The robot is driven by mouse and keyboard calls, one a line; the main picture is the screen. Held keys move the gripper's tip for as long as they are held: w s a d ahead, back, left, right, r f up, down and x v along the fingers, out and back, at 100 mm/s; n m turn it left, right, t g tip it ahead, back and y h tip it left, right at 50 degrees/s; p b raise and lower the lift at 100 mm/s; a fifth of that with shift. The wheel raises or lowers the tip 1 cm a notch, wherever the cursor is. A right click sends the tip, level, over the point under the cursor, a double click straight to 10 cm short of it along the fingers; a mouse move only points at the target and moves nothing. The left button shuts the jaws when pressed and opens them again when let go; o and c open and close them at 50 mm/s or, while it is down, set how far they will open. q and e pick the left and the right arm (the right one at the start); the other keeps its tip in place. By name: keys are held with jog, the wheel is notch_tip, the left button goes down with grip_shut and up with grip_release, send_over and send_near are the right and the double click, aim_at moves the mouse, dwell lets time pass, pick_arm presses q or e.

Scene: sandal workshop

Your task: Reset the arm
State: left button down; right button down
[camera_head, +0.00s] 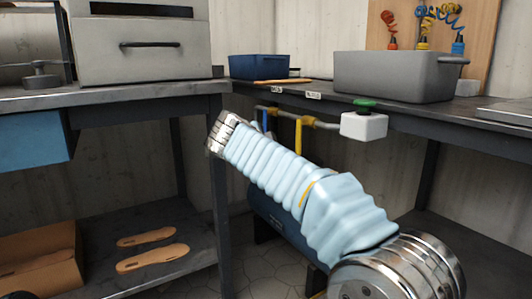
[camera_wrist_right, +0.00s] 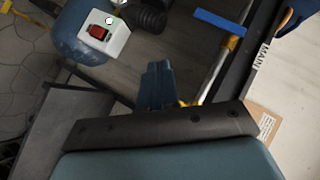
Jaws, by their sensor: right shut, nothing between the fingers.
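My right arm (camera_head: 285,180), in a pale blue ribbed sleeve, reaches from the bottom right up to the left in the head view, in front of the benches. Its gripper is hidden in that view. In the right wrist view my right gripper (camera_wrist_right: 157,80) shows as dark blue fingers, shut together with nothing between them. It appears close to the pipe under the bench, but I cannot tell whether they touch. My left gripper is in neither view.
A pipe (camera_head: 325,125) with a yellow part runs below the bench edge near a white box (camera_head: 363,126) with a green top. A blue tank (camera_head: 267,216) lies behind my arm. A grey bin (camera_head: 395,78) and blue bin (camera_head: 258,67) stand on the bench. Soles (camera_head: 152,257) lie on the lower shelf.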

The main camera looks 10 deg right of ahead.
dwell(0.3)
notch_tip(320, 180, down, 31)
jog(key=w+a+n+g+y, duration=0.15)
jog(key=n+g+y, duration=0.3)
jog(key=n, duration=0.45)
jog(key=s+f+n+g+y, duration=0.25)
jog(key=s+f, duration=0.35)
jog(key=f, duration=0.8)
jog(key=s+f+n+g+y, duration=0.2)
jog(key=s+f, duration=0.7)
jog(key=s, duration=0.5)
jog(key=s+f+n+g+y, duration=0.1)
jog(key=s+f+n+y, duration=0.15)
jog(key=s+f, duration=0.9)
jog(key=s+r+p, duration=0.2)
jog(key=r+p, duration=0.7)
jog(key=r, duration=0.1)
jog(key=s+a+r+p, duration=0.1)
jog(key=r+p, duration=0.7)
jog(key=r, duration=0.1)
jog(key=shift+s+a+r+n+h+p, duration=0.2)
jog(key=shift+s+r+n+h+p, duration=0.15)
jog(key=shift+s+n+p, duration=0.05)
